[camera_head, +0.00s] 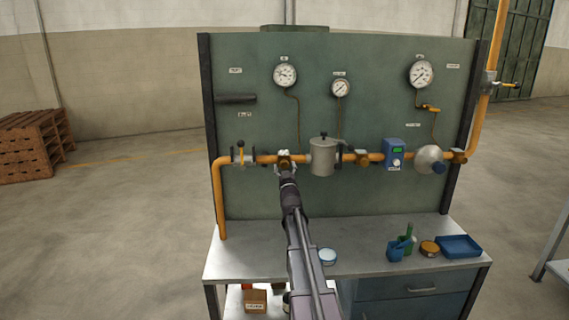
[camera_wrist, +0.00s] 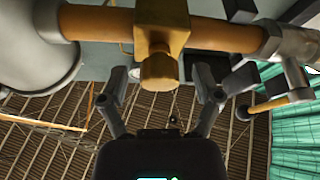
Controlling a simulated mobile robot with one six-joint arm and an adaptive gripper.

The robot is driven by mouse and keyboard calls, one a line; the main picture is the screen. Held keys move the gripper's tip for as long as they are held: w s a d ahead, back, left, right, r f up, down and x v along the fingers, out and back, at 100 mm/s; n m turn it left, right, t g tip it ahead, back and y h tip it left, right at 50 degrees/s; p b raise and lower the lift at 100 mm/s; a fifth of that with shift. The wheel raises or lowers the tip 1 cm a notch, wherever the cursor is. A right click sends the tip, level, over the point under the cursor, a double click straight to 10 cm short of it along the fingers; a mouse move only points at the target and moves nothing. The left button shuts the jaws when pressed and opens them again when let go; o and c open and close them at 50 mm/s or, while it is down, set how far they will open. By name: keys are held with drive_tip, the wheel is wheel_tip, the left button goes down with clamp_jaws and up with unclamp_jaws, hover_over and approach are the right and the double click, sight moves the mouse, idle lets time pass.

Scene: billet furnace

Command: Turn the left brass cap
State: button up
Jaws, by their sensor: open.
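The left brass cap (camera_wrist: 159,72) projects from a brass fitting (camera_wrist: 160,22) on the orange pipe in the wrist view. In the head view the left fitting (camera_head: 284,157) sits on the pipe between the yellow-handled valve and the grey filter pot, partly hidden by my arm. My gripper (camera_wrist: 164,80) is open, with one finger on each side of the cap and a visible gap to each. In the head view my gripper (camera_head: 286,172) is right at the fitting, and its fingers are hard to make out. A second brass fitting (camera_head: 362,158) is further right.
The grey filter pot (camera_head: 323,157) stands close right of my gripper. The yellow-handled valve (camera_head: 241,154) is to its left. A blue device (camera_head: 394,153) and gauges are on the panel (camera_head: 310,110). The bench (camera_head: 245,258) below holds a blue tray (camera_head: 459,246) and small containers.

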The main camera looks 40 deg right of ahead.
drive_tip(key=shift+w+d+r, duration=0.15)
drive_tip(key=shift+w+d, duration=0.05)
drive_tip(key=shift+w, duration=0.15)
clamp_jaws()
